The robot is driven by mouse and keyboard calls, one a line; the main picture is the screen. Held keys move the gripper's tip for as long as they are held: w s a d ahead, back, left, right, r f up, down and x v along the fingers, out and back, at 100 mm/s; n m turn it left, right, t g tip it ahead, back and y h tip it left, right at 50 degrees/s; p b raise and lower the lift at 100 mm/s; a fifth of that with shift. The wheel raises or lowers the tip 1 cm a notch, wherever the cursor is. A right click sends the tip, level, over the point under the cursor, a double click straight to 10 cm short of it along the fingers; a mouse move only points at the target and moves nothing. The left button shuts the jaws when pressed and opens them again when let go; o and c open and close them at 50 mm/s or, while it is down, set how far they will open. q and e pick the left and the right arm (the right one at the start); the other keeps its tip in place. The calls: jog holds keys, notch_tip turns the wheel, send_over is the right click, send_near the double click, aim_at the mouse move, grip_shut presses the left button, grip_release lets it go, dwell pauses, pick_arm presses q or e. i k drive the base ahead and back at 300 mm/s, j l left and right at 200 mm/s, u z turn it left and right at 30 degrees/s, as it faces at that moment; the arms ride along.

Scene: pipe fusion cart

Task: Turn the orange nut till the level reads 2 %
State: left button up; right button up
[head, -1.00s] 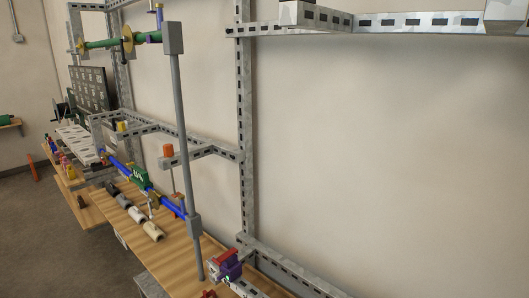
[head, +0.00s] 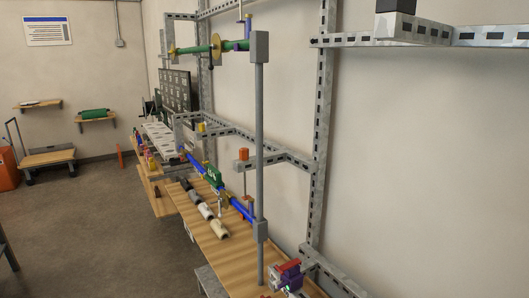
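An orange nut-like cylinder (head: 243,154) sits on top of a perforated steel bracket arm (head: 275,159) in the middle of the head view. A thin rod runs down below it towards a blue pipe (head: 240,208). A green box (head: 212,175) with pale markings, which looks like the level, sits on this sloping pipe. Its reading is too small to make out. Neither of my grippers is in view.
A wooden bench (head: 217,248) stands below the pipe with several grey and cream pipe pieces (head: 219,228) on it. Open floor (head: 90,220) lies to the left.

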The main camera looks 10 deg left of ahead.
aim_at(244, 152)
jog(key=i+j+u, duration=0.1)
jog(key=j, duration=0.4)
jog(key=i+j, duration=0.3)
jog(key=j, duration=0.15)
jog(key=i+j+u, duration=0.15)
jog(key=j, duration=0.3)
jog(key=i+j+u, duration=0.1)
jog(key=i+j, duration=0.2)
jog(key=j, duration=0.15)
jog(key=i+j, duration=0.2)
jog(key=j, duration=0.2)
jog(key=i+j+u, duration=0.15)
jog(key=j, duration=0.3)
jog(key=i, duration=0.1)
